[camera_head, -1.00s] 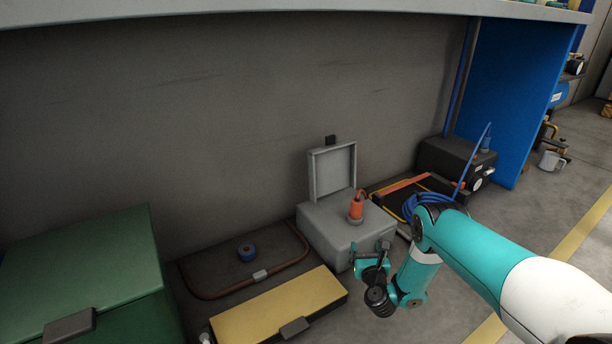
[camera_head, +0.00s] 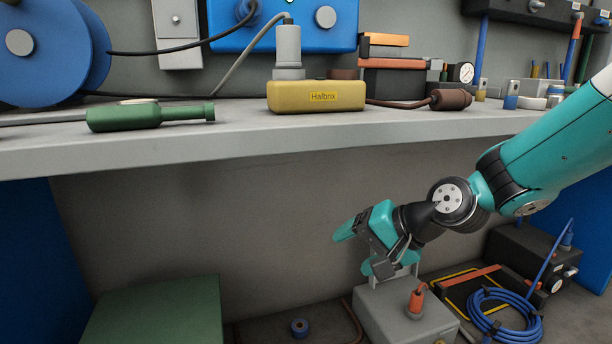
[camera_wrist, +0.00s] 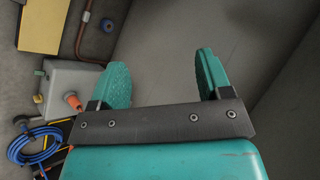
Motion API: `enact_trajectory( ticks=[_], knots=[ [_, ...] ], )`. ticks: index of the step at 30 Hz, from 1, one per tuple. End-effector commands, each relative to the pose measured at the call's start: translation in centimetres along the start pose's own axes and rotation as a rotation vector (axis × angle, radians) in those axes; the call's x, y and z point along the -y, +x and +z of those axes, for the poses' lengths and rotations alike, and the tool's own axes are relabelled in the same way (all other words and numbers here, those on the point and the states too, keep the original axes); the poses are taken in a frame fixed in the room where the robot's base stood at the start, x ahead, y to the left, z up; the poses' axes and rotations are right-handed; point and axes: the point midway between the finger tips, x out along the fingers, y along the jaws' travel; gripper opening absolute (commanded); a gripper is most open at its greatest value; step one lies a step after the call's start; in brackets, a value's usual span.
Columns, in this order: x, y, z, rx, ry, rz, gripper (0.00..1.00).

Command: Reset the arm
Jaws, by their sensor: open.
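My arm comes in from the right side of the head view.
The workbench (camera_head: 200,150) runs above my gripper, holding a yellow Halbrix box (camera_head: 316,96) and a green tool (camera_head: 140,115). Below are the grey case (camera_head: 385,312), blue coiled hose (camera_head: 505,315) and green box (camera_head: 165,312). The wall left of my gripper is clear.

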Motion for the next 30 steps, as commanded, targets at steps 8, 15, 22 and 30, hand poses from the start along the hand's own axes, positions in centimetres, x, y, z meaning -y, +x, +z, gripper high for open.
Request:
enact_trajectory(
  ticks=[8,15,22,30],
  knots=[
    [1.1,-11.2,11.6,0.259,-0.535,0.223,0.72],
    [-1.1,-17.8,17.9,0.447,-0.819,0.325,0.72],
    [2.1,-21.8,18.1,0.485,-0.859,0.340,0.72],
    [8.2,-27.1,16.9,0.482,-0.857,0.339,0.72]
  ],
)
